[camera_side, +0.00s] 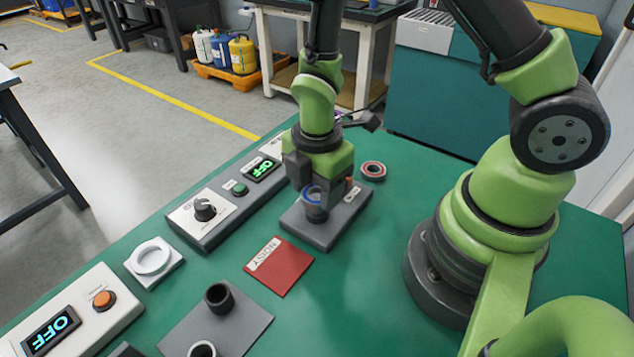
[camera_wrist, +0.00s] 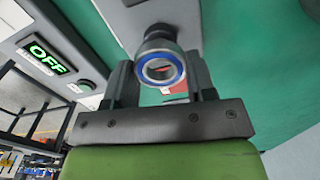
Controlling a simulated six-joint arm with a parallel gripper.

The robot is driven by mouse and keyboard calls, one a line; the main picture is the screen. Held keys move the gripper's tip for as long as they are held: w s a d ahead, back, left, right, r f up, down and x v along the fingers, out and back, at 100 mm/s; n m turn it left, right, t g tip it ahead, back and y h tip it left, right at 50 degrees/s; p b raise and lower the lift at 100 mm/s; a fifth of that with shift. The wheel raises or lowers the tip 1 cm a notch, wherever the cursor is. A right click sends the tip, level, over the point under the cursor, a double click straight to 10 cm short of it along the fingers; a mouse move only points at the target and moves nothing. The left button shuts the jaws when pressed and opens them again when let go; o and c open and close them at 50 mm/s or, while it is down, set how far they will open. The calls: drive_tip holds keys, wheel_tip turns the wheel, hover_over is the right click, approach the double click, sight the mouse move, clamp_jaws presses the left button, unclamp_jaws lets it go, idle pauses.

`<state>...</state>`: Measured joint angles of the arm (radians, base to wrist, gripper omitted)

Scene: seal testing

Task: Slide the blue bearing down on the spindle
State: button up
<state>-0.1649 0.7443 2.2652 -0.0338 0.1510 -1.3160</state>
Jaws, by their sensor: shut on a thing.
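The blue bearing (camera_side: 312,194), a metal ring with a blue seal, is held between the fingers of my gripper (camera_side: 322,190). It also shows in the wrist view (camera_wrist: 161,69), between the two dark fingers, with its open face toward the camera. The dark spindle (camera_side: 317,214) stands on a grey base plate (camera_side: 322,236), just below the bearing in the side view. In the wrist view the spindle's dark top (camera_wrist: 160,32) shows right behind the bearing's upper edge. Whether the bearing is around the spindle or only close to it, I cannot tell.
A red-ringed bearing (camera_side: 373,170) lies right of the base plate. A control box with a knob (camera_side: 204,209) and an OFF display (camera_side: 262,170) stands close on the left. A red mat (camera_side: 279,266) and a grey plate with dark cups (camera_side: 219,298) lie nearer the camera.

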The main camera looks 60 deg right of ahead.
drive_tip(key=shift+f, duration=0.2)
drive_tip(key=shift+f, duration=0.15)
drive_tip(key=o, duration=1)
drive_tip(key=shift+o, duration=0.2)
drive_tip(key=shift+r, duration=2.45)
